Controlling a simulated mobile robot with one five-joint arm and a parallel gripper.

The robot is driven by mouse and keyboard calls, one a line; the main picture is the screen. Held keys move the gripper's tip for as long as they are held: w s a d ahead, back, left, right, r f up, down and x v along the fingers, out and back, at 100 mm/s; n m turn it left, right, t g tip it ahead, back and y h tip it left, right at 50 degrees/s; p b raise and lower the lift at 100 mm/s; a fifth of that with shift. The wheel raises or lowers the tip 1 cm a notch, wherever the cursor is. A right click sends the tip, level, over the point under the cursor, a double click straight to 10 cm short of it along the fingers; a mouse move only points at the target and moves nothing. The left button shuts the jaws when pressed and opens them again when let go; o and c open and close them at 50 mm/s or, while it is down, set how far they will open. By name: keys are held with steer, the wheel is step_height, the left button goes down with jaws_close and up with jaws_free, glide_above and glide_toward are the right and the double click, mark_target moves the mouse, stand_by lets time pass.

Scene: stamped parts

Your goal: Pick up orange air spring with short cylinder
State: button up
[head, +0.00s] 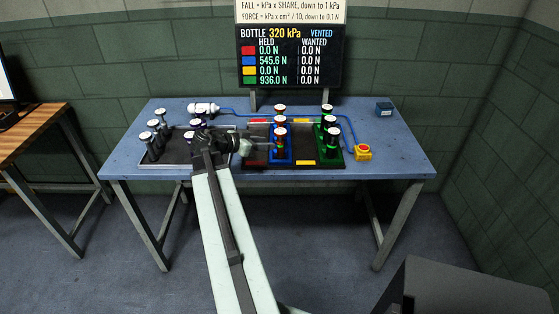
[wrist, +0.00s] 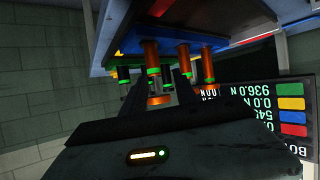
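My gripper (head: 240,146) is low over the table, just left of the blue block (head: 281,158), in the head view. In the wrist view, which is upside down, its two dark fingers (wrist: 158,92) stand apart. An orange air spring (wrist: 151,55) with a green band shows beyond them, and an orange disc (wrist: 160,99) appears between the fingertips. I see no contact with the fingers. Air springs with pale caps and orange parts (head: 280,133) stand in a row on the blue block. Which of them has the short cylinder is unclear.
A dark tray (head: 180,158) with several black cylinders (head: 151,139) is at left. A green block (head: 329,156) with more springs is at right, near a yellow box with a red button (head: 363,152). A blue hose runs behind.

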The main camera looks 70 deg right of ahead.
mark_target(280, 140)
steer(key=shift+s+d+r+m+g, duration=0.25)
steer(key=shift+s+d, duration=0.15)
steer(key=shift+s, duration=0.2)
steer(key=shift+s+d+r+m+g, duration=0.15)
steer(key=shift+s+d+r+m, duration=0.1)
steer(key=shift+s+d, duration=0.25)
steer(key=b+x, duration=0.3)
steer(key=x, duration=0.4)
steer(key=shift+s+d+f, duration=0.1)
steer(key=shift+s+f, duration=0.15)
steer(key=shift+f, duration=0.1)
steer(key=shift+r, duration=0.1)
jaws_close()
